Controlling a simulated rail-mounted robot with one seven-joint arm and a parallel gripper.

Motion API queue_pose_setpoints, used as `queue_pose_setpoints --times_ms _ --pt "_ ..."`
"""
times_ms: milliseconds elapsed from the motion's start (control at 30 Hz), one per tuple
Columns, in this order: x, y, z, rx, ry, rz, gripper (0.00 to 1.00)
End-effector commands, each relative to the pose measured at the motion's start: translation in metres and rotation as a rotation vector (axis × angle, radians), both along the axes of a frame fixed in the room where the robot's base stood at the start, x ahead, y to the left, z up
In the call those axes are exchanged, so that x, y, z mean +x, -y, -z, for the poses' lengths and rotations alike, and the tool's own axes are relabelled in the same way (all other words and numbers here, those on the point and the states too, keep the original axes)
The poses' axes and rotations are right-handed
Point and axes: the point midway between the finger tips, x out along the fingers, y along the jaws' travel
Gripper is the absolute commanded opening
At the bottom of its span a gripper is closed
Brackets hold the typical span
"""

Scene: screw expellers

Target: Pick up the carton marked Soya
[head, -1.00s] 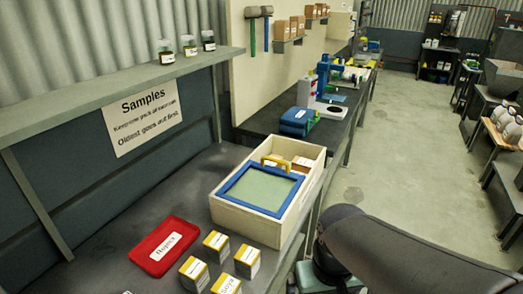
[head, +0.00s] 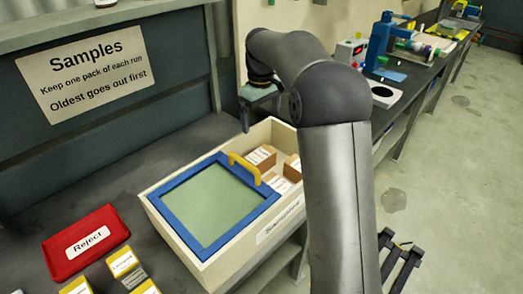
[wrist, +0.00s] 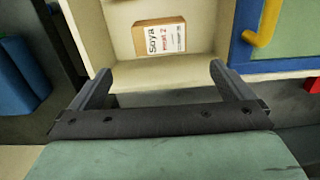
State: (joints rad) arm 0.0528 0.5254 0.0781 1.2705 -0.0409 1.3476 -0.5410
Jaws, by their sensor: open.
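A brown carton with a white label reading "Soya" (wrist: 165,38) lies inside the cream sample box, in the wrist view. My gripper (wrist: 160,82) is open and empty, its fingers short of the carton and spread wider than it. In the head view my gripper (head: 258,106) hangs over the far end of the box (head: 262,240). Brown cartons (head: 261,157) stand in the box's uncovered part there; I cannot tell which is the Soya one. A blue-framed lid (head: 212,205) with a yellow handle (head: 244,167) covers the near part.
A red Reject tray (head: 85,243) lies left of the box, with yellow-topped cartons (head: 124,263) in front of it. A blue-framed machine (head: 384,45) stands farther along the bench. In the wrist view, a blue object (wrist: 22,72) lies outside the box wall.

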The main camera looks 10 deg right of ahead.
Motion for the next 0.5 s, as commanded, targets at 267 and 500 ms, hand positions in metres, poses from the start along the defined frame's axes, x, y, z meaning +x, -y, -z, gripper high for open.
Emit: queue_pose_setpoints --times_ms 267,500 --pt "0.005 0.0 0.035 0.001 -0.006 -0.011 1.0" --pt "0.005 0.0 0.087 0.001 -0.004 -0.01 1.0"
